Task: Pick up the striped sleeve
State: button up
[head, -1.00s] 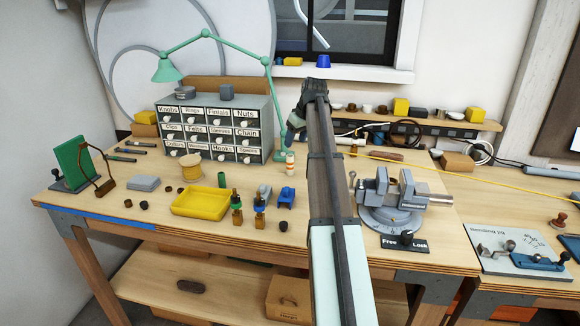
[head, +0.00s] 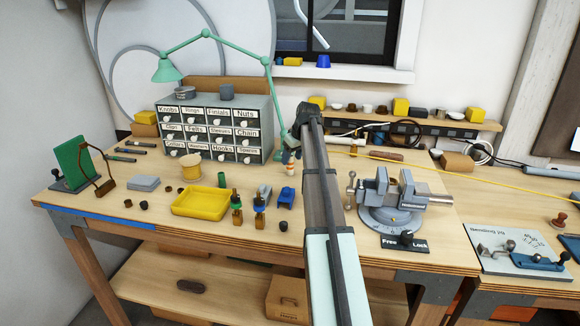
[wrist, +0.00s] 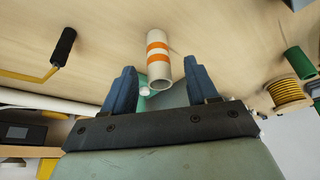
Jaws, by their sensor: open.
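The striped sleeve (wrist: 158,60) is a white tube with orange bands, standing upright on the table. In the head view the sleeve (head: 290,169) shows just below my gripper (head: 291,148), its upper part hidden. In the wrist view my gripper (wrist: 160,68) is open, with one blue-grey finger on each side of the sleeve in the picture. The sleeve's open end faces the camera. Nothing is held, and I cannot tell whether either finger touches the sleeve.
The drawer cabinet (head: 215,128) and green lamp (head: 268,90) stand close to the left of my gripper. The vise (head: 390,200) is to the right.

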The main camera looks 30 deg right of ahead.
aim_at(290, 163)
jog(key=x, duration=0.4)
jog(key=shift+f, duration=0.2)
jog(key=c, duration=1)
jog(key=shift+r, duration=0.15)
